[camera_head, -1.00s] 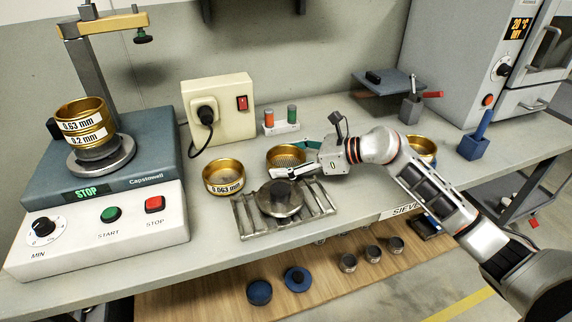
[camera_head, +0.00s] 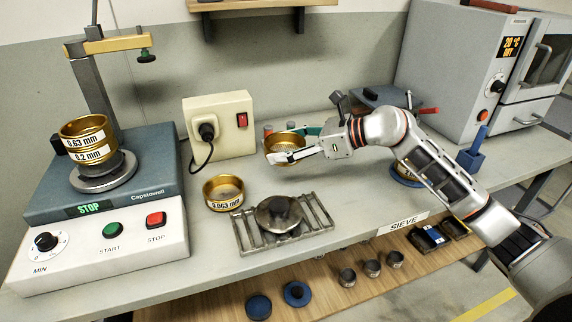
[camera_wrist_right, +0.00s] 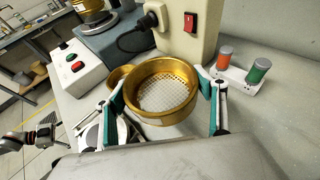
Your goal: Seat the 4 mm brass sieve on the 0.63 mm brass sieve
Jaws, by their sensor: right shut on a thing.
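My right gripper (camera_head: 297,149) is shut on a brass sieve (camera_head: 280,142), held level above the bench behind the wire rack. In the right wrist view the sieve (camera_wrist_right: 160,92) sits between both fingers and shows a coarse perforated bottom. Its label is not visible, so its size cannot be read. The brass sieve marked 0.63 mm (camera_head: 84,139) stands upright on a 0.2 mm sieve (camera_head: 93,155) on the shaker plate at the left, well apart from the held sieve. My left gripper (camera_wrist_right: 46,136) shows small at the left of the right wrist view; its jaws are unclear.
The shaker (camera_head: 150,185) has a post with an overhead arm (camera_head: 118,43). A 0.063 mm sieve (camera_head: 224,192) and a wire rack (camera_head: 315,215) with a round dark object stand in front. A socket box (camera_head: 222,122) stands behind. Another sieve is partly behind my right arm.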

